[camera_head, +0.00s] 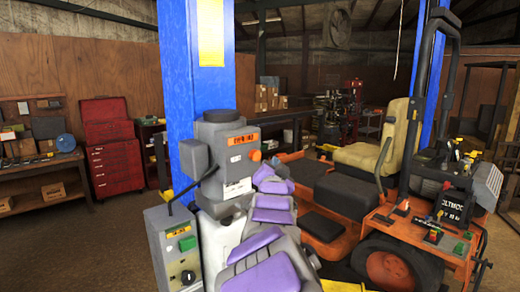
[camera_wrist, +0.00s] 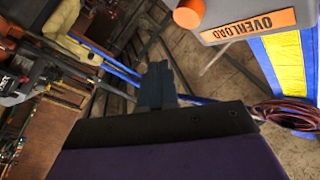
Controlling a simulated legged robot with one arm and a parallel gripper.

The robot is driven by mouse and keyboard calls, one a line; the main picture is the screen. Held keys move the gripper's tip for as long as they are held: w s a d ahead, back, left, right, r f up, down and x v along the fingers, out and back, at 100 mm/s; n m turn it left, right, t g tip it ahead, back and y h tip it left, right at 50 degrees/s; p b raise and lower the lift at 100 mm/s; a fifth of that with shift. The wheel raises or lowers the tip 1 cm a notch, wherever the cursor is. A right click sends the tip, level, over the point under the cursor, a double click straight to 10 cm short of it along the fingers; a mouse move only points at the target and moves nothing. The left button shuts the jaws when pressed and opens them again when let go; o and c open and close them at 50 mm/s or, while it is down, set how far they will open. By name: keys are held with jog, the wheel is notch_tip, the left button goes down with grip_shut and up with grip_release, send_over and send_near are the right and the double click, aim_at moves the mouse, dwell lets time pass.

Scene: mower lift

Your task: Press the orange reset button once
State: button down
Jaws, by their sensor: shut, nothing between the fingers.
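The orange reset button (camera_head: 256,155) sits at the lower right of a grey box on the blue post, beside an orange label (camera_head: 243,139). In the wrist view the button (camera_wrist: 188,14) is at the top edge, partly cut off, left of the label reading OVERLOAD (camera_wrist: 250,25). My gripper (camera_wrist: 158,68) is shut and empty, its dark fingertips together. In the wrist view the fingertips appear below and left of the button, apart from it in the picture. In the head view my purple and grey arm reaches up to just below the button; its fingertips are hard to make out.
The blue post (camera_head: 200,90) rises behind the boxes. An orange mower (camera_head: 382,215) with a tan seat stands to the right. A red tool chest (camera_head: 112,150) is at the back left.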

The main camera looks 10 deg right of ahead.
aim_at(255, 155)
jog(key=shift+w+a+p, duration=0.4)
jog(key=shift+w+p, duration=0.15)
jog(key=shift+w, duration=0.05)
jog(key=shift+w+a+p, duration=0.4)
jog(key=shift+w+p, duration=0.15)
jog(key=shift+w, duration=0.05)
jog(key=shift+a+r, duration=0.1)
dwell(1.2)
jog(key=shift+w+a+p, duration=0.1)
jog(key=shift+w+p, duration=0.15)
jog(key=shift+p, duration=0.05)
jog(key=shift+w+a+p, duration=0.35)
jog(key=shift+w+p, duration=0.15)
jog(key=shift+p, duration=0.15)
dwell(0.8)
jog(key=shift+s+d, duration=0.1)
dwell(0.3)
jog(key=shift+s+d+b, duration=0.5)
jog(key=shift+s+b, duration=0.25)
jog(key=shift+b, duration=0.55)
